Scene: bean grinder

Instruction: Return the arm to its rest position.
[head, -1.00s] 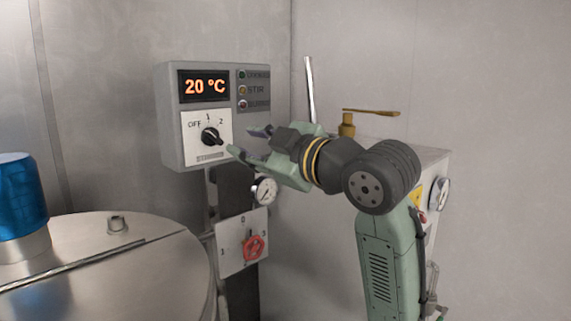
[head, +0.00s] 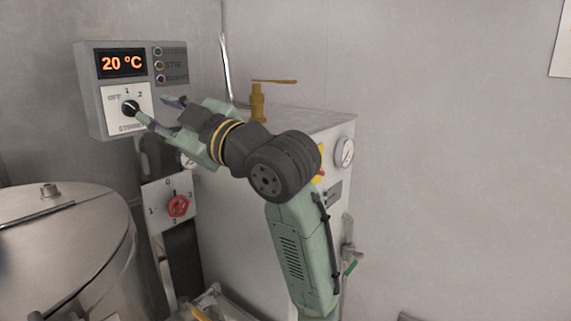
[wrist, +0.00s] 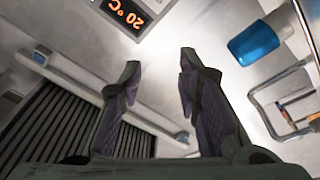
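My arm (head: 303,250) is raised and bent, reaching left across the front of the light-grey cabinet in the head view. My gripper (head: 157,109) points left, its fingertips near the rotary knob (head: 130,108) of the grey control box; I cannot tell whether a gap separates them. The gripper also shows in the wrist view (wrist: 159,62), with its two fingers apart and nothing between them.
The control box's display (head: 122,64) reads 20 °C. Below is a red valve knob (head: 178,206) on a numbered plate. Open floor is barely visible.

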